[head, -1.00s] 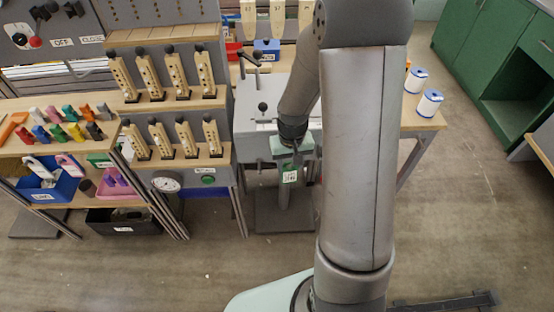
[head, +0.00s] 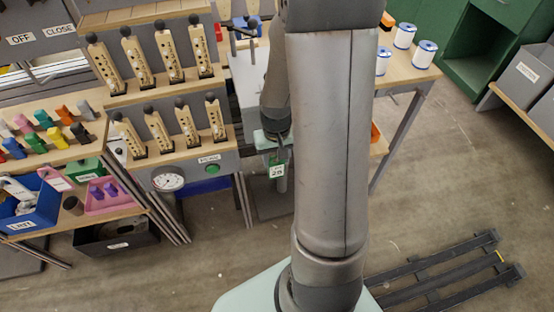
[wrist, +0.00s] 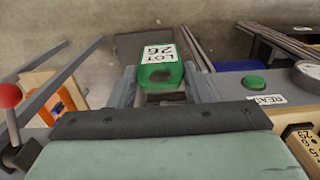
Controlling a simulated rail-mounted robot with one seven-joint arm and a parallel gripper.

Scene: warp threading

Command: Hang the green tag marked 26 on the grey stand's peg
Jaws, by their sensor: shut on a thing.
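The green tag (wrist: 160,73) has a white label reading "LOT 26" and a hole near its held end. My gripper (wrist: 164,88) is shut on it, with a grey finger on each side in the wrist view. In the head view the tag (head: 277,171) hangs below my gripper (head: 274,150), in front of the grey machine and clear of the floor. My arm covers the middle of the head view. I cannot make out the grey stand's peg for certain in either view.
A wooden rack with several numbered handles (head: 158,130) stands left of my gripper, above a gauge (head: 168,179) and a green button (head: 212,169). Spools (head: 404,36) stand on the right bench. A dark slatted pallet (head: 440,278) lies on the floor. A red-knobbed lever (wrist: 10,95) shows at the wrist view's left.

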